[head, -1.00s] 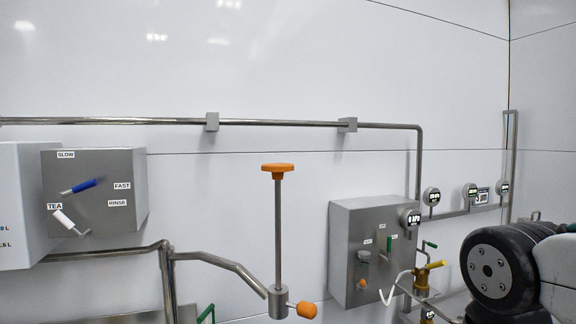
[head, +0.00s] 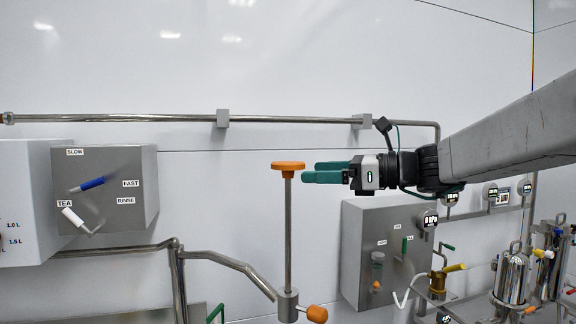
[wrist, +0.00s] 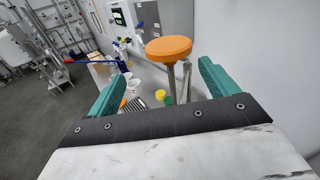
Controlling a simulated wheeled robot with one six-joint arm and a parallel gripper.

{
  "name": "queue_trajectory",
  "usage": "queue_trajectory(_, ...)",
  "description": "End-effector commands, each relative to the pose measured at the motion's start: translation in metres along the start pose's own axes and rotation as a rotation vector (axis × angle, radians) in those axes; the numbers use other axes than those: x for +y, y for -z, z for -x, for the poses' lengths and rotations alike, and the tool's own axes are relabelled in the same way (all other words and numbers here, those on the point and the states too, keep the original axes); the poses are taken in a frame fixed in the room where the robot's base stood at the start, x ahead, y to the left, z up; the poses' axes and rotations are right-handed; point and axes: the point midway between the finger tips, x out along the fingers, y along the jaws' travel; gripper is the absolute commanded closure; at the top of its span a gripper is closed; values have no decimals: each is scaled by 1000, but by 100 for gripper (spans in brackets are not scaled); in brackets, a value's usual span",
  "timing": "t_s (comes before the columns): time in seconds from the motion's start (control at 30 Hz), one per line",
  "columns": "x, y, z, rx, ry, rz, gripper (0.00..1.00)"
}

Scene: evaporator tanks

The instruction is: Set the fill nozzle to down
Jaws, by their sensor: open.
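The fill nozzle appears to be the bent steel pipe (head: 232,262) at lower centre, with a vertical rod (head: 288,235) topped by an orange disc knob (head: 288,165). An orange side knob (head: 317,314) sits at the rod's base. My gripper (head: 310,172) points left in the head view, its green fingers open beside the orange disc knob. In the wrist view the orange disc (wrist: 168,48) appears ahead, between the green fingers (wrist: 158,88) in the picture. I see no contact. The nozzle's outlet is not clear.
A grey panel (head: 125,190) with blue and white levers stands at left, labelled SLOW, FAST, TEA and RINSE. A steel box (head: 358,268) with small levers stands right of the rod. A horizontal pipe (head: 290,121) runs along the wall above. Steel canisters (head: 512,275) stand at right.

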Motion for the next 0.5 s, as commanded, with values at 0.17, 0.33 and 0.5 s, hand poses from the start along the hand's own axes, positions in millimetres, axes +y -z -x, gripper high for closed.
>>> queue_trajectory(0.17,-15,-10,-11,-57,21,-72,14)
queue_trajectory(0.33,-15,-12,-37,-57,18,-71,14)
queue_trajectory(0.5,-15,-13,-63,-56,19,-70,14)
